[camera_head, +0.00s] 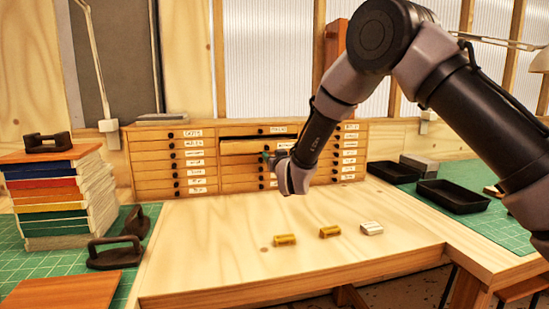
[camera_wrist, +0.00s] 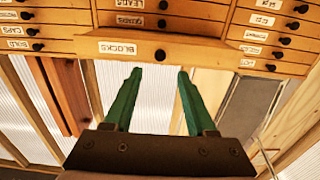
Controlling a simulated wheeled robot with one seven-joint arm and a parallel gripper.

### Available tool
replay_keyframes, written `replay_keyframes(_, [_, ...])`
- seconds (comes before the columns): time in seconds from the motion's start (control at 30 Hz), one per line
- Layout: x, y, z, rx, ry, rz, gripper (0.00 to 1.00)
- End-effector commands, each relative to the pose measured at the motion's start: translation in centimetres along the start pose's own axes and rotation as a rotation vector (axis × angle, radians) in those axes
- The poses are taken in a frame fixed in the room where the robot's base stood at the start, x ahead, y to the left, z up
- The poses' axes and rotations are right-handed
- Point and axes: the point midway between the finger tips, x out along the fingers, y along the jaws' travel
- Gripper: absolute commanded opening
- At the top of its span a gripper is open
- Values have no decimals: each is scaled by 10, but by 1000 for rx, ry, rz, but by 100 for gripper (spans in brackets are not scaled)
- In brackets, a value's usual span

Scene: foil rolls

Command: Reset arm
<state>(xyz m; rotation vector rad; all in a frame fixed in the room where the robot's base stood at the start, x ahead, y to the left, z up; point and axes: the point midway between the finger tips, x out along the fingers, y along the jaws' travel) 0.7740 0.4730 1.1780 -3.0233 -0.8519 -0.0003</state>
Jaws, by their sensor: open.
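My gripper (camera_wrist: 159,74) has two green fingers, spread apart with nothing between them. In the head view my gripper (camera_head: 268,156) is at the front of the wooden drawer cabinet (camera_head: 160,160), partly hidden by my wrist. One drawer (camera_head: 242,148) in the cabinet's middle column stands partly pulled out, with a dark gap above its front. In the wrist view the fingertips point at a drawer front labelled BLOCKS (camera_wrist: 190,49); I cannot tell whether they touch it. Two gold foil rolls (camera_head: 285,240) (camera_head: 329,232) and a silver roll (camera_head: 371,228) lie on the table.
The wooden table (camera_head: 220,235) is bare around the rolls. A stack of books (camera_head: 60,195) and black-handled tools (camera_head: 115,253) are on the left green mat. Black trays (camera_head: 452,197) sit on the right mat.

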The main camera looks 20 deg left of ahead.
Motion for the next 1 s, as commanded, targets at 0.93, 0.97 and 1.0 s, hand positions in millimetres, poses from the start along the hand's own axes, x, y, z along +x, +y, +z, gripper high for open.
replay_keyframes(0.93, [-34,99,-71,127,-120,81,56])
replay_keyframes(0.97, [-41,115,-80,148,-144,93,56])
replay_keyframes(1.0, [-51,136,-94,175,-174,109,56])
